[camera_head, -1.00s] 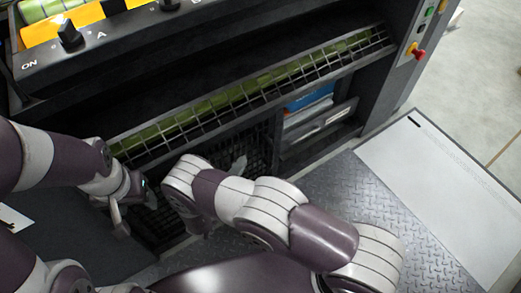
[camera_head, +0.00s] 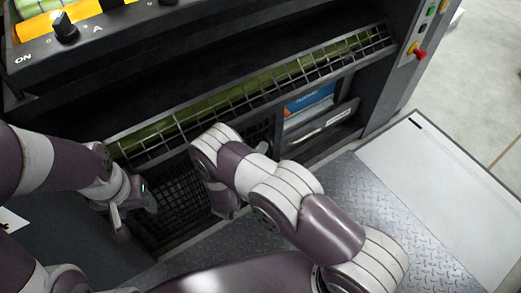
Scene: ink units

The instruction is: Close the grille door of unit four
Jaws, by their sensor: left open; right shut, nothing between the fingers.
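The lower black grille (camera_head: 180,195) stands under the long wire guard, partly covered by my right arm. More dark mesh shows right of that arm. I cannot tell which mesh belongs to unit four's door, nor how far it stands open. My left gripper (camera_head: 132,203) is open and empty, at the grille's left edge; I cannot tell whether it touches. My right gripper (camera_head: 263,148) is mostly hidden behind its own forearm. Only a small grey tip shows, shut and empty, close in front of the dark mesh; contact is unclear.
The wire guard (camera_head: 250,98) with green rollers runs above the grille. A blue box (camera_head: 309,101) sits in a compartment to the right. A red knob (camera_head: 420,54) sticks out at upper right. Treadplate floor (camera_head: 345,190) and a pale panel (camera_head: 440,190) lie in front.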

